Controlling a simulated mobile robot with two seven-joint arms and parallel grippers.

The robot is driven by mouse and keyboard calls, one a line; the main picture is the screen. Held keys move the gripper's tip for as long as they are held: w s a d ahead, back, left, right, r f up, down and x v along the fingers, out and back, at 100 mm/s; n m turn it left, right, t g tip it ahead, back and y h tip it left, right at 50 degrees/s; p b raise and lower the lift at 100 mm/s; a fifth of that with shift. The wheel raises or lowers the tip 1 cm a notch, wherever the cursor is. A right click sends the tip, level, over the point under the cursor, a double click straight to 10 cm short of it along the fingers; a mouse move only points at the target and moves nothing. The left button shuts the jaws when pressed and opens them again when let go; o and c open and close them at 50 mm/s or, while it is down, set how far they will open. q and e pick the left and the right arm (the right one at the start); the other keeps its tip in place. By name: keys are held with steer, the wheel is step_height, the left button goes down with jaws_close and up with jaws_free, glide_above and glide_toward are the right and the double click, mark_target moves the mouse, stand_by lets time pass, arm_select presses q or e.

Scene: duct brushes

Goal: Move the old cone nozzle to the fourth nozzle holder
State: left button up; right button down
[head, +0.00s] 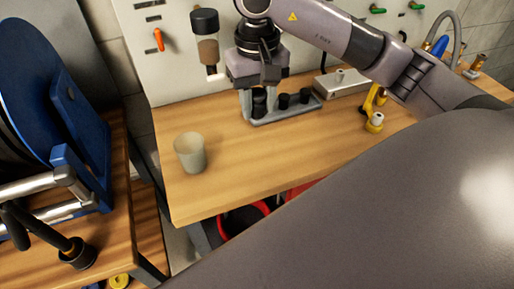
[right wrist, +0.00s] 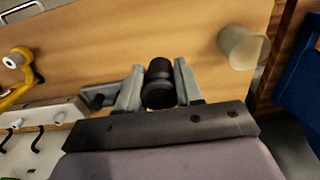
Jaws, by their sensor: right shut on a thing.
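My right gripper (head: 259,104) is over the left end of a low grey holder rack (head: 290,114) on the wooden bench. Its fingers (right wrist: 158,88) are shut on a black, waisted nozzle (right wrist: 158,68), which stands between them and also shows in the head view (head: 259,96). Two more short black pieces (head: 283,101) (head: 304,96) stand in the rack to the right. I cannot tell whether the held nozzle is seated in the rack or just above it, nor which holder is the fourth. My left gripper is not in view.
A translucent cup (head: 190,153) stands on the open left part of the bench (head: 235,180). A dark-capped bottle (head: 207,45) is at the wall panel. A yellow tool (head: 375,118) and a metal box (head: 340,82) are to the right.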

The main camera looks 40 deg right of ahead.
mark_target(257, 157)
step_height(257, 157, down, 12)
steer(key=shift+f, duration=0.25)
stand_by(0.3)
steer(key=shift+f, duration=0.1)
steer(key=shift+f, duration=0.15)
steer(key=c, duration=0.7)
jaws_free()
steer(key=shift+c, duration=0.2)
step_height(257, 157, up, 12)
steer(key=shift+r, duration=0.25)
steer(key=shift+a, duration=0.1)
